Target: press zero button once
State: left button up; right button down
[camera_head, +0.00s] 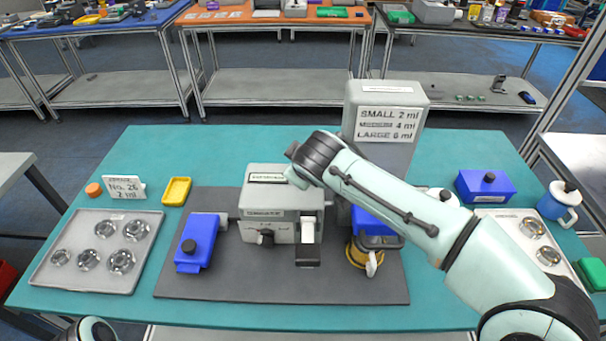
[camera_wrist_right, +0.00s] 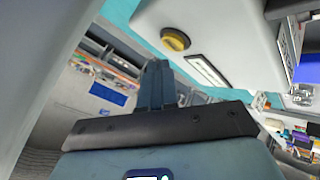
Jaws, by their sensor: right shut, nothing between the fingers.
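The grey comparator (camera_head: 262,212) stands on a dark mat in the middle of the table, with a label (camera_head: 267,178) on its top. In the right wrist view a round yellow button (camera_wrist_right: 175,40) sits on a pale grey face beside a white label strip (camera_wrist_right: 207,71). I cannot read any mark on the button. My right gripper (camera_wrist_right: 157,66) is shut and empty, its fingertips showing below and left of the button in that view. Whether they touch it I cannot tell. In the head view my right wrist hides part of the comparator's top. My left gripper is out of view.
A blue block (camera_head: 200,244) stands left of the comparator. A tall grey box (camera_head: 385,138) with a size sign stands behind. A tray (camera_head: 48,272) of several metal rings lies at left, near a yellow dish (camera_head: 177,190).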

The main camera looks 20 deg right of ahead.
jog(key=shift+r+p, duration=1.55)
jog(key=shift+r, duration=0.85)
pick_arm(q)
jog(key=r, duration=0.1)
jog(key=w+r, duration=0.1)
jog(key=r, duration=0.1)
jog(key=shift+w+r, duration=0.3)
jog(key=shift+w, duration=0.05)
pick_arm(e)
jog(key=shift+f, duration=0.1)
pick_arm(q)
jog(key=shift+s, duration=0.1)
